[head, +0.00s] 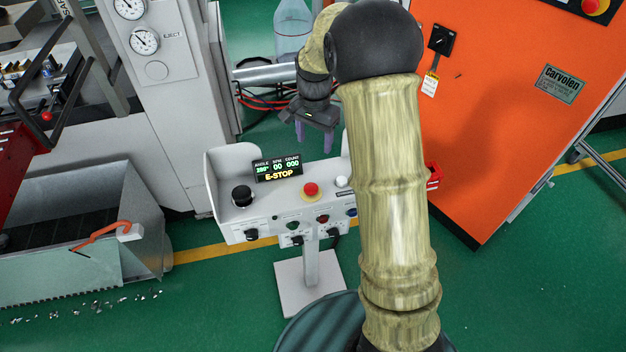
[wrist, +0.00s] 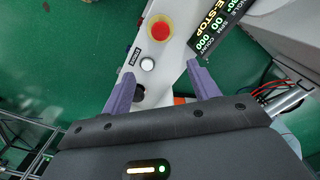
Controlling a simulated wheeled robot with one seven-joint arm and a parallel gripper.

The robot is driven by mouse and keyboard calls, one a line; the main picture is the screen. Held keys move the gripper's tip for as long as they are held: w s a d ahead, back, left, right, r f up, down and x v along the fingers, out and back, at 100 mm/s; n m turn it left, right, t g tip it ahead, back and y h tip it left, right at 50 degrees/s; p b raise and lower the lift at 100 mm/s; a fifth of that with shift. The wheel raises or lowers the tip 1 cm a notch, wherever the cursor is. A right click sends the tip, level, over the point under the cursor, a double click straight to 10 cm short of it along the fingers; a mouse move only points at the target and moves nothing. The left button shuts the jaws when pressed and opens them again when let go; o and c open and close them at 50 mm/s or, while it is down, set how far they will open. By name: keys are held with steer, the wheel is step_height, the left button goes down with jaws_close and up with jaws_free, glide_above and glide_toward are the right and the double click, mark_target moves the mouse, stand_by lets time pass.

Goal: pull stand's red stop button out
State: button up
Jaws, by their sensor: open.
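The red stop button (head: 311,189) sits on a yellow ring on top of the white control stand (head: 238,222), right of the display (head: 277,169), which reads E-STOP. In the wrist view the red button (wrist: 160,30) is near the top, beyond my fingertips and apart from them. My gripper (head: 314,135) is above and behind the stand in the head view. In the wrist view its two purple fingers (wrist: 160,80) are spread with nothing held between them. Whether the button is pressed in or out cannot be told.
A black knob (head: 242,196) is on the stand's left, and a white button (head: 341,182) lies right of the red one; it shows in the wrist view (wrist: 147,64). Raised side walls flank the panel. An orange cabinet (head: 500,120) stands right, a grey machine (head: 160,90) left.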

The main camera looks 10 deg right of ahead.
mark_target(311, 187)
steer(key=f, duration=0.5)
steer(key=f+p, duration=0.1)
steer(key=f, duration=0.5)
steer(key=a+f+p, duration=0.1)
steer(key=f, duration=0.5)
steer(key=shift+s+f, duration=0.15)
steer(key=shift+s, duration=0.15)
